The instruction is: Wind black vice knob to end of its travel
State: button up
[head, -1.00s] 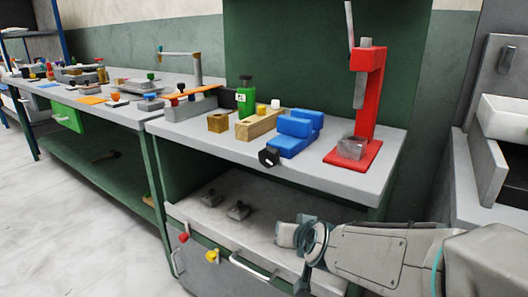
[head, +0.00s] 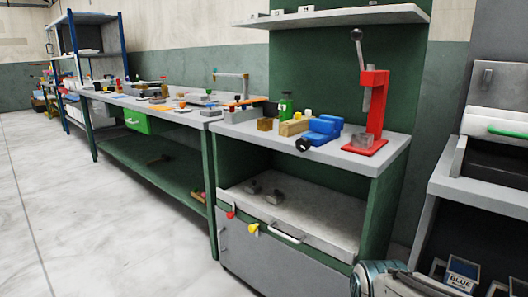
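The blue vice (head: 321,131) sits on the grey top of the near workbench (head: 376,165), left of a red press. Its black knob (head: 304,145) faces the front edge of the bench, toward me. My arm's end (head: 378,278) shows at the bottom right, low and well apart from the vice, in front of the bench's right end. The fingers of my gripper are out of the frame or hidden, so nothing of its opening shows.
A red lever press (head: 375,112) stands upright right of the vice. A green bottle (head: 286,107) and a wooden block (head: 294,127) stand left of it. A drawer unit (head: 270,255) with a handle fills the bench's lower part. Open floor (head: 120,235) lies left.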

aim_at(302, 144)
jog(key=u, duration=0.25)
jog(key=k, duration=0.5)
jog(key=z, duration=0.45)
jog(key=i, duration=1.65)
jog(key=u, duration=0.7)
